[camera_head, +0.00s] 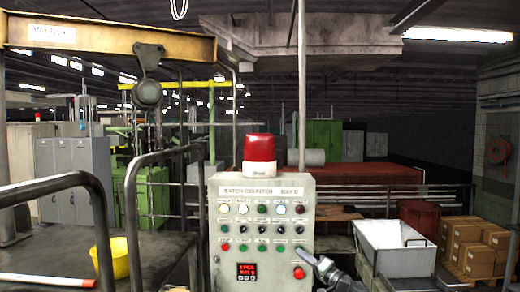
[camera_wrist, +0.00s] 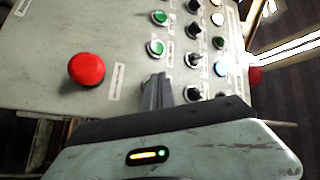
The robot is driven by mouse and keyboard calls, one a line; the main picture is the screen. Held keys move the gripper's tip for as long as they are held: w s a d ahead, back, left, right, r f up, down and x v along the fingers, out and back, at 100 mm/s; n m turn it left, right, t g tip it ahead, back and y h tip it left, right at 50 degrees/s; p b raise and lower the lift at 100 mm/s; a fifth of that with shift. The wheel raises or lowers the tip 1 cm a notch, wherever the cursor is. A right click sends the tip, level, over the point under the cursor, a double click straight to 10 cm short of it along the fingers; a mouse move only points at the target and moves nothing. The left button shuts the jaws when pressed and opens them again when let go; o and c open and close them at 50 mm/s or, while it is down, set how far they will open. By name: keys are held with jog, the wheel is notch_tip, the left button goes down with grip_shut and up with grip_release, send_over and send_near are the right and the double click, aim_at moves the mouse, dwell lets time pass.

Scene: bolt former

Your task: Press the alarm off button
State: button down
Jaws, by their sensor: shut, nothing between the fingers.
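The grey control panel (camera_head: 262,213) stands in the middle of the head view and carries rows of small buttons and switches. Their labels are too small to read, so I cannot tell which is the alarm off button. A large red button (camera_head: 299,272) sits at its lower right and shows at left in the wrist view (camera_wrist: 86,69). My gripper (camera_head: 313,257) is at the panel's lower right edge. In the wrist view its shut, empty fingers (camera_wrist: 158,78) overlap the panel beside a green button (camera_wrist: 155,47). Contact cannot be told, and the fingers hide part of the panel.
A red beacon (camera_head: 260,155) stands on top of the panel. A dark handrail (camera_head: 165,165) and a yellow bucket (camera_head: 121,257) are at left. A white hopper (camera_head: 395,247) and cardboard boxes (camera_head: 478,245) are at right.

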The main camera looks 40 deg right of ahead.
jog(key=shift+s+a, duration=0.95)
jog(key=shift+s, duration=0.2)
jog(key=shift+s+a, duration=0.95)
jog(key=shift+s, duration=0.2)
